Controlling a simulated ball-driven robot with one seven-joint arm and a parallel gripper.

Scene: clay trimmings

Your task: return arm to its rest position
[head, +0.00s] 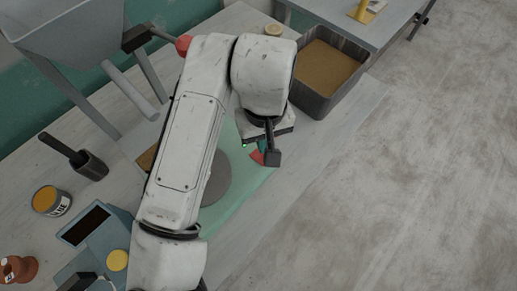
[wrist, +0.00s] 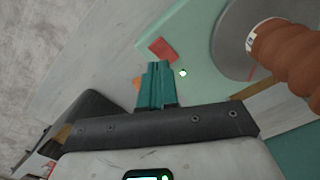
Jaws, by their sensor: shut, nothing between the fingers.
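My arm reaches across the middle of the head view, with my gripper (head: 262,147) low over the green mat (head: 245,200), partly hidden by the wrist. In the wrist view the teal fingers of my gripper (wrist: 155,66) are together with nothing between them. A red piece (wrist: 162,48) lies just beyond the fingertips on the green surface; a bit of red (head: 257,157) also shows beside the gripper in the head view. A grey disc (head: 217,180) on the mat is partly hidden by my arm.
A dark bin (head: 318,104) with tan contents stands close behind my wrist. A grey hopper (head: 70,35) on legs is at upper left. A tin (head: 50,201) and a blue scale-like device (head: 95,236) are at left. Ribbed terracotta (wrist: 290,55) fills the wrist view's right. Open floor lies right.

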